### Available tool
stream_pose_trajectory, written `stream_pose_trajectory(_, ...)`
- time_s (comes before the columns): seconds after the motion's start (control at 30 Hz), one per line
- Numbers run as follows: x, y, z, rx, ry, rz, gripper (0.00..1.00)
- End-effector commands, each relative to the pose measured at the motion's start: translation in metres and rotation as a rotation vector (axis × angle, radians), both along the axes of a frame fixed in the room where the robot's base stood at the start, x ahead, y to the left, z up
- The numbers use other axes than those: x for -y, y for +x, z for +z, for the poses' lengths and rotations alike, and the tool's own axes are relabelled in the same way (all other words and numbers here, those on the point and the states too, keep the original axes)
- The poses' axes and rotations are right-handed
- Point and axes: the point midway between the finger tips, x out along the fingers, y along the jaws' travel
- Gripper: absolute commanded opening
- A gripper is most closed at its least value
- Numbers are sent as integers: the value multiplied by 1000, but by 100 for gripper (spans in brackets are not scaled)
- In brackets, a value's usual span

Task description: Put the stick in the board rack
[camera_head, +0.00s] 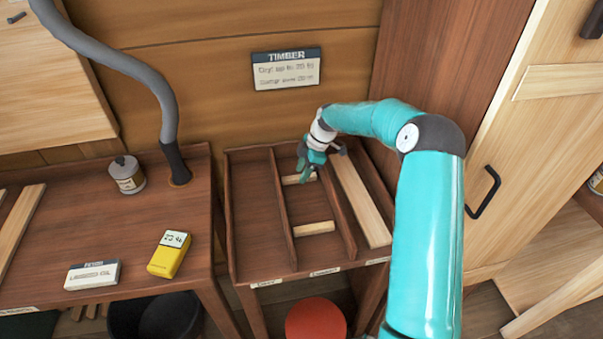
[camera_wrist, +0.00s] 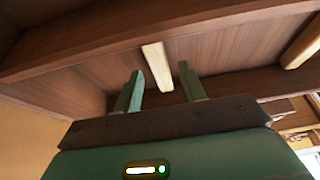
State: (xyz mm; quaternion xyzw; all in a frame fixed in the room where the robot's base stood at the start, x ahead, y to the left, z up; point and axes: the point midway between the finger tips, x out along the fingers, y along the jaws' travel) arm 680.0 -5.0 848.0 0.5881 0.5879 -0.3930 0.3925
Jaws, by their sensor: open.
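The board rack (camera_head: 241,231) is a brown wooden tray on legs with three lengthwise compartments. Two short pale sticks lie across its middle compartment: a nearer stick (camera_head: 314,228) and a farther stick (camera_head: 297,180). My gripper (camera_head: 305,174) is at the far end of that compartment, close to the farther stick and partly over it. In the wrist view my open gripper (camera_wrist: 159,70) has its two green fingers apart, with a pale stick (camera_wrist: 155,60) seen between and beyond them. I cannot tell whether the fingers touch it.
A long pale board (camera_head: 360,200) lies in the right compartment; the left one looks empty. A bench to the left holds a yellow meter (camera_head: 169,254), a tin (camera_head: 127,175) and a label block (camera_head: 92,275). A cupboard door (camera_head: 530,150) stands at right.

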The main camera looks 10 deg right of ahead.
Motion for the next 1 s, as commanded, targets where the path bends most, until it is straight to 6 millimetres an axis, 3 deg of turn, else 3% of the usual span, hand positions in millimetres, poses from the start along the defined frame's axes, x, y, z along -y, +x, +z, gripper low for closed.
stream_pose_trajectory(0.4,33,1,81,4,0,-1,41)
stream_pose_trajectory(0.6,40,0,99,1,-1,0,41)
stream_pose_trajectory(0.77,31,-10,117,-8,-42,-33,41)
stream_pose_trajectory(1.0,2,-60,174,-24,-191,-232,41)
